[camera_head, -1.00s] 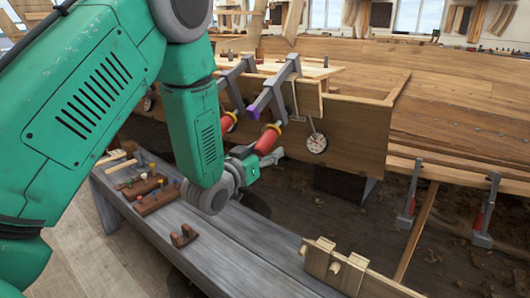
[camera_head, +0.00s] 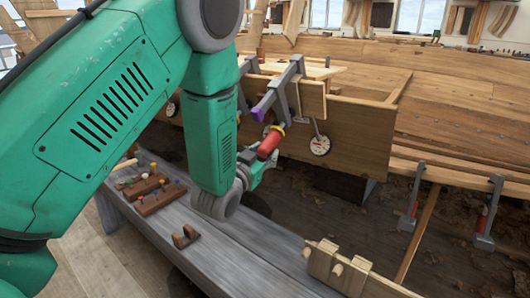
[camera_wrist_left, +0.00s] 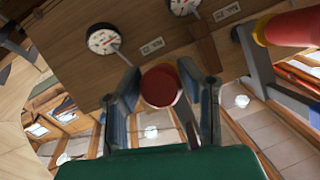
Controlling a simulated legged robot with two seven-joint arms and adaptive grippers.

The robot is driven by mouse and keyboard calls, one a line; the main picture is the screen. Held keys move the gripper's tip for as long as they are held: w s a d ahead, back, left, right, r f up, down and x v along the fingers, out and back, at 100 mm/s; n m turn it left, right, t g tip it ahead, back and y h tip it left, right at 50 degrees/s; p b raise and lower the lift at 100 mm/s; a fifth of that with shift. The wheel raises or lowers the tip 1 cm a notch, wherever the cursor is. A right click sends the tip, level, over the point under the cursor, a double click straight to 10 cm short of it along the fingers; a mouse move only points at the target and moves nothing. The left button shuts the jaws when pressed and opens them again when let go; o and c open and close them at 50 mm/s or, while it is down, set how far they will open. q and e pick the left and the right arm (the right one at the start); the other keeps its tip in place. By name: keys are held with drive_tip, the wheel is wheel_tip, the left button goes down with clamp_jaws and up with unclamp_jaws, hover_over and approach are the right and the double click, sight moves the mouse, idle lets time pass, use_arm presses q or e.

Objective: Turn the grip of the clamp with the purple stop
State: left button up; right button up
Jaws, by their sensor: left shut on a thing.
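The clamp with the purple stop (camera_head: 259,115) hangs on the plank edge at the middle of the head view, its grey bar slanting up to the right. Its red grip (camera_head: 270,143) has a yellow collar and slants down to the left. My left gripper (camera_head: 259,166) is at the lower end of that grip, shut on it. In the left wrist view the round red end of the grip (camera_wrist_left: 161,86) sits between the two fingers. Another red grip with a yellow collar (camera_wrist_left: 290,28) shows at the upper right there. My right gripper is not in view.
A white dial (camera_head: 320,145) hangs on the plank close right of the clamp. A grey bench (camera_head: 225,262) with wooden blocks (camera_head: 158,198) lies below my arm. Two more clamps (camera_head: 483,240) (camera_head: 408,222) stand at the right.

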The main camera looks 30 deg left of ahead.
use_arm(q)
drive_tip(key=m+y, duration=0.2)
drive_tip(key=y, duration=0.1)
drive_tip(key=shift+s+f+m+y, duration=0.1)
drive_tip(key=shift+f+m+y, duration=0.2)
drive_tip(key=shift+m, duration=0.1)
idle(0.4)
drive_tip(key=o, duration=1.1)
drive_tip(key=shift+c, duration=0.2)
drive_tip(key=shift+o, duration=0.3)
drive_tip(key=shift+r, duration=0.1)
drive_tip(key=shift+r, duration=0.1)
drive_tip(key=v, duration=1.2)
